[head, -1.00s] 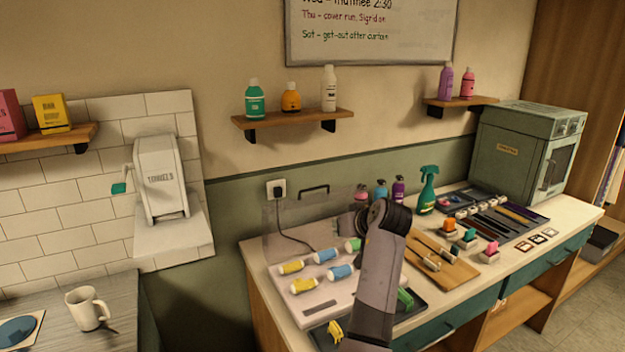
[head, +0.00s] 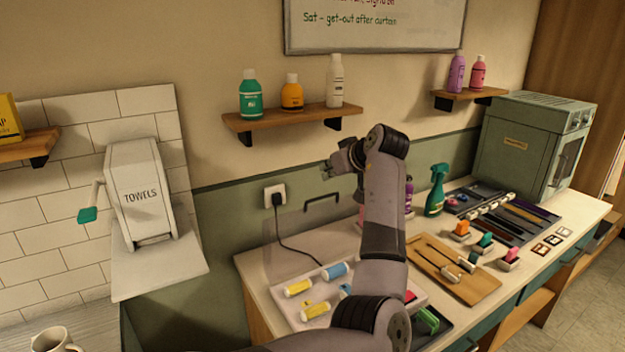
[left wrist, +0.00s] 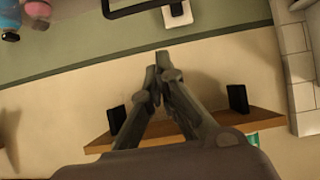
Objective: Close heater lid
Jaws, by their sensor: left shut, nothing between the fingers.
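The heater (head: 285,308) is a pale base with yellow and blue rollers on the counter, partly hidden behind my left arm. Its see-through lid stands open at the back, with a dark handle (head: 322,199) at its top edge. The handle also shows in the left wrist view (left wrist: 130,9), at the top edge. My left gripper (head: 328,171) is shut and empty, in the air above the handle and apart from it. Its fingertips (left wrist: 160,62) meet in the left wrist view. My right gripper is not in view.
A wall shelf (head: 290,117) with bottles is above the gripper. A green spray bottle (head: 436,190), a wooden board (head: 470,292) and a grey-green cabinet (head: 520,150) are to the right.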

